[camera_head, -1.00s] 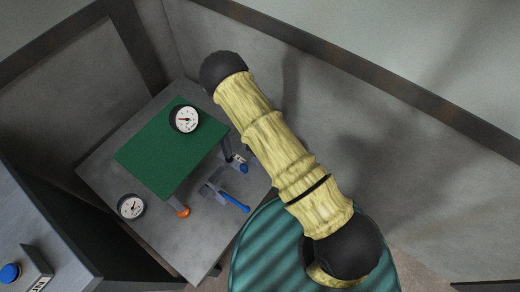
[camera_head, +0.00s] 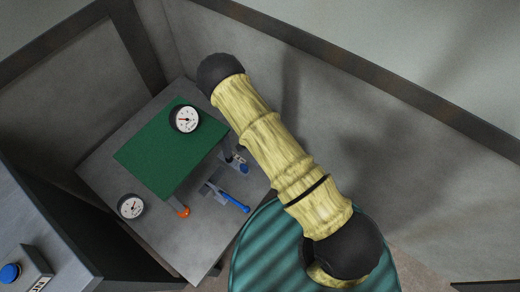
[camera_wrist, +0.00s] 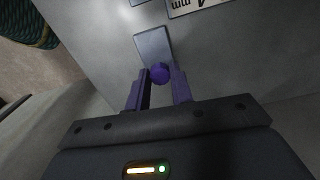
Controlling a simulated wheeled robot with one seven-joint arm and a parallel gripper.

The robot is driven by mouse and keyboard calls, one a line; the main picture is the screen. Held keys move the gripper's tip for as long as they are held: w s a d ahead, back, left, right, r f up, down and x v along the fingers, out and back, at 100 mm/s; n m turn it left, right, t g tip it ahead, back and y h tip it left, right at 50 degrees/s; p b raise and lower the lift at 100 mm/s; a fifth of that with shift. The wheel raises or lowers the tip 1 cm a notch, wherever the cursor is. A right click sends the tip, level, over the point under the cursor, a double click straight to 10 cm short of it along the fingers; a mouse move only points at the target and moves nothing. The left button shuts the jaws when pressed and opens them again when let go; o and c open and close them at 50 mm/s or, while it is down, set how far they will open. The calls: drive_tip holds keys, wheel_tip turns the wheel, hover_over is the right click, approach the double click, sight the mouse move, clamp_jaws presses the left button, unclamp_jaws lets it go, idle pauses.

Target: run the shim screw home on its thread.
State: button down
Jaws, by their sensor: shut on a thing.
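In the wrist view, a small round purple knob, which looks like the head of the shim screw (camera_wrist: 160,73), sits between the fingertips of my gripper (camera_wrist: 159,76). Both fingers are closed in on it, one on each side. A grey metal block (camera_wrist: 154,46) lies just beyond the knob. The thread is hidden, so how deep the screw sits cannot be told. In the head view, my arm covers the gripper and the screw cannot be made out.
A green raised plate (camera_head: 160,150) stands on the grey table (camera_head: 215,235), with a dial gauge (camera_head: 185,119) on it. Another gauge (camera_head: 131,207) lies to the left. A blue lever (camera_head: 234,202) and an orange knob (camera_head: 183,212) are near the plate. A "4 mm" label (camera_wrist: 200,6) shows.

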drive_tip(key=c, duration=1.4)
unclamp_jaws()
drive_tip(key=shift+w+r, duration=0.15)
drive_tip(key=shift+s+p, duration=0.25)
drive_tip(key=shift+p, duration=0.45)
